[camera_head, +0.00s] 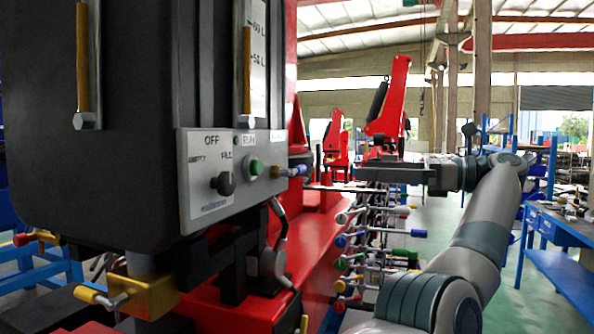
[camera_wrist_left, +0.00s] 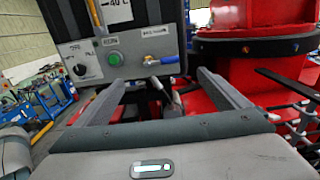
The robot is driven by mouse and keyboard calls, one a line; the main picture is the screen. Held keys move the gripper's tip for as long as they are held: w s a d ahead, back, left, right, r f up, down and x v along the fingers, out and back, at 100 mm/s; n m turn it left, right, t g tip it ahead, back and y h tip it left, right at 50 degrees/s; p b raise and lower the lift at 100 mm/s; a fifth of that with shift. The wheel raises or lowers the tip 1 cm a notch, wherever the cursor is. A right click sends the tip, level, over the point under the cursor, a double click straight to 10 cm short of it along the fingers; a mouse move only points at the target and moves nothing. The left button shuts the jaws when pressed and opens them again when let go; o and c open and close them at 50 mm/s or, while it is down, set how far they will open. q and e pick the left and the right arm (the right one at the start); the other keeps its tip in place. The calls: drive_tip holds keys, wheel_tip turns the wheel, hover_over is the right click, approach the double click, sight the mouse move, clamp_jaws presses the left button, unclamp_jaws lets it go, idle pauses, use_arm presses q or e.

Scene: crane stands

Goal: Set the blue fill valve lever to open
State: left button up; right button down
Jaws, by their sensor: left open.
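The blue fill valve lever (camera_head: 292,171) is at the right end of the grey control panel (camera_head: 235,165). It also shows in the left wrist view (camera_wrist_left: 164,61), where its blue handle lies roughly level and extends right from a metal body. My left gripper (camera_head: 358,174) is right of the panel in the head view, apart from the lever. In the left wrist view its two fingers (camera_wrist_left: 160,79) are spread and empty, with the lever beyond and between them. My right gripper is in neither view.
A green button (camera_head: 256,167) and black knob (camera_head: 223,184) sit left of the lever. A black tank (camera_head: 95,120) bears the panel. Several coloured-handle levers (camera_head: 385,250) stand below my left gripper. A blue bench (camera_head: 565,235) is at right.

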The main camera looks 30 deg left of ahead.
sight(299, 168)
use_arm(q)
drive_tip(key=x, duration=1.6)
drive_tip(key=shift+s+a+f, duration=0.1)
drive_tip(key=shift+a, duration=0.4)
drive_tip(key=shift+s+a, duration=0.1)
drive_tip(key=shift+a, duration=0.1)
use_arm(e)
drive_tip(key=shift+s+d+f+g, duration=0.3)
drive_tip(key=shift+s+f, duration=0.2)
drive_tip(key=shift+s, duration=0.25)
use_arm(q)
drive_tip(key=shift+c, duration=0.7)
drive_tip(key=c, duration=1.4)
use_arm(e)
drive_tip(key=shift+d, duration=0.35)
